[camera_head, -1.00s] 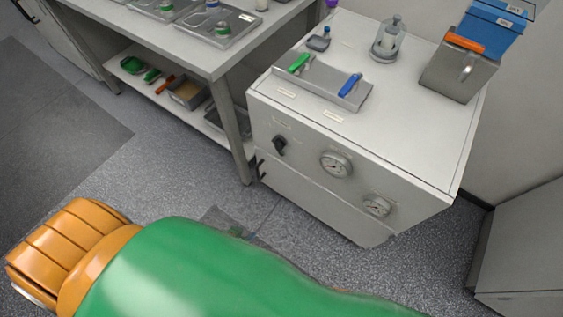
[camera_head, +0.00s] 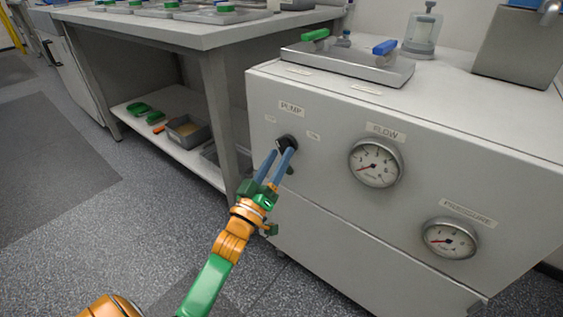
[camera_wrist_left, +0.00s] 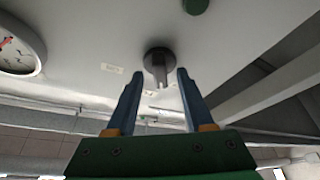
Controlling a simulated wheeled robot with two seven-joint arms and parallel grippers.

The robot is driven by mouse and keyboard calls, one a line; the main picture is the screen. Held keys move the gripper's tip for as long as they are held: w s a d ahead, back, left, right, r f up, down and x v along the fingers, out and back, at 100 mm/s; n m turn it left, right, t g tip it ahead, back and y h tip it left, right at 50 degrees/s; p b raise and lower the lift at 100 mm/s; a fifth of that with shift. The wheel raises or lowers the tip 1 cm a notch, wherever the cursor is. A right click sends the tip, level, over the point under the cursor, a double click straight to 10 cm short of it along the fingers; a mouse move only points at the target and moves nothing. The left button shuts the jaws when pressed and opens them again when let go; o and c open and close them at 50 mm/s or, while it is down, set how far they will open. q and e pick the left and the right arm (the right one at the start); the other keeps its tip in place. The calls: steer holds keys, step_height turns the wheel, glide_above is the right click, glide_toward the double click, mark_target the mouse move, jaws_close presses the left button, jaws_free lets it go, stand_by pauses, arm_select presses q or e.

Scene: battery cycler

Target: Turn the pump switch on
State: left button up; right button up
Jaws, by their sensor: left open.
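The pump switch (camera_head: 287,142) is a dark rotary knob on the front of the white cabinet, under a PUMP label (camera_head: 291,108). My left gripper (camera_head: 279,154) reaches up to it from below, with its two blue fingers apart. In the left wrist view the switch (camera_wrist_left: 158,60) shows as a round base with a grey handle standing out. The open fingertips of the left gripper (camera_wrist_left: 157,75) lie on either side of that handle, with gaps visible. I cannot tell how deep the fingers reach around it. My right gripper is not in view.
The cabinet front also carries a FLOW gauge (camera_head: 376,163) and a PRESSURE gauge (camera_head: 450,238). A tray with green and blue handles (camera_head: 346,67) sits on top. A workbench (camera_head: 190,32) with a lower shelf stands to the left. Floor is clear in front.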

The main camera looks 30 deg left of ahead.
arm_select(q)
steer(key=shift+w+r, duration=0.15)
steer(key=shift+w, duration=0.45)
jaws_close()
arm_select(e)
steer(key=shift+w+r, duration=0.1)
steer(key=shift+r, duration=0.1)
